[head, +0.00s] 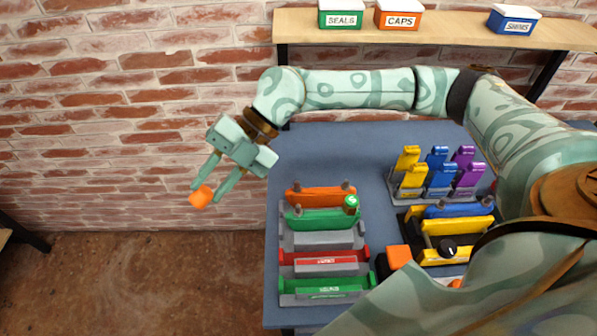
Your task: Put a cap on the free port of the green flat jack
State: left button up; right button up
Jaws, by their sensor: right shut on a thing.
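The green flat jack (322,220) stands on a grey rack on the table, in front of an orange flat jack (318,197). A round green piece (351,204) with a white mark sits at its right end. A dark stub shows at its left end, with no cap visible on it. My right gripper (204,194) is shut on a small orange piece (201,199), possibly a cap. It holds the piece in the air, left of the table and well apart from the green jack. My left gripper is out of view.
The blue table (335,145) is bare at the back. Red and green bars lie in front of the jack. Yellow, blue and purple pieces and an orange block (398,257) stand to the right. SEALS, CAPS (399,18) and SHIMS boxes stand on the wall shelf (445,25).

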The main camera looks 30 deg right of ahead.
jog(key=d+f+h, duration=0.2)
jog(key=d+h, duration=0.1)
jog(key=d, duration=0.2)
jog(key=s+d+f+n+h+p, duration=0.1)
jog(key=d+f+h, duration=0.2)
jog(key=d, duration=0.2)
jog(key=d+f+n+h, duration=0.1)
jog(key=d+f+h, duration=0.2)
jog(key=d+h, duration=0.1)
jog(key=shift+s+d+f+g, duration=0.1)
jog(key=shift+d+f+g, duration=0.1)
jog(key=shift+d, duration=0.2)
jog(key=shift+s+d+f+g, duration=0.1)
jog(key=shift+d+g, duration=0.1)
jog(key=shift+d, duration=0.2)
jog(key=shift+d+f, duration=0.15)
jog(key=shift+f, duration=0.05)
notch_tip(320, 180, down, 4)
jog(key=b, duration=0.3)
jog(key=shift+r, duration=0.1)
jog(key=shift+f, duration=0.35)
jog(key=shift+r, duration=0.1)
jog(key=shift+w+r+p, duration=0.15)
jog(key=shift+r+p, duration=0.25)
jog(key=shift+r, duration=0.05)
